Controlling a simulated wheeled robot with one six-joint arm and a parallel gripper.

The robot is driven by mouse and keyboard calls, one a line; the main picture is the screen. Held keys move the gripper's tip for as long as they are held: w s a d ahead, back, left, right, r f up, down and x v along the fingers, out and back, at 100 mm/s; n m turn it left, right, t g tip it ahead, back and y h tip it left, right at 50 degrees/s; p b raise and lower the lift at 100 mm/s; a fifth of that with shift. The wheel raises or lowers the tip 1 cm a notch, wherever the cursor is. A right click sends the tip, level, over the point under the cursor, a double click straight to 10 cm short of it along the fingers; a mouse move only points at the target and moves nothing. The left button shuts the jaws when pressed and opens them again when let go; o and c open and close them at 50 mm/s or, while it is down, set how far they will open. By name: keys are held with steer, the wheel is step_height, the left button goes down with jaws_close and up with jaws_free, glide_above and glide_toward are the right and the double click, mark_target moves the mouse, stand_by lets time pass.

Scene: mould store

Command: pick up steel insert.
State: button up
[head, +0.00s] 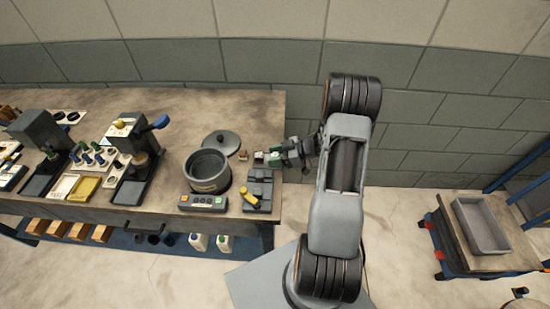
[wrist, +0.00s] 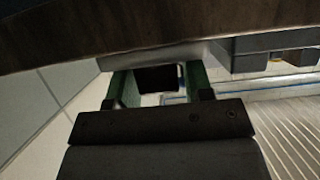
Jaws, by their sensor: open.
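My gripper (head: 268,158) is low over the right end of the workbench, its green-lined fingers pointing left. In the wrist view my gripper (wrist: 161,78) is open, with a gap between its two green fingers. A dark block (wrist: 158,79) shows in that gap; I cannot tell whether it touches either finger. A small brownish piece (head: 243,155) stands on the bench just left of the fingertips. I cannot tell for certain which of these is the steel insert.
A round grey pot (head: 207,171) and its lid (head: 221,140) are left of my gripper. A dark fixture with a yellow handle (head: 251,195) and a button box (head: 203,202) are in front. A cart with a grey tray (head: 481,226) stands at the right.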

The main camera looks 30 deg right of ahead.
steer(key=shift+c, duration=0.2)
steer(key=c, duration=0.8)
steer(key=shift+r, duration=0.15)
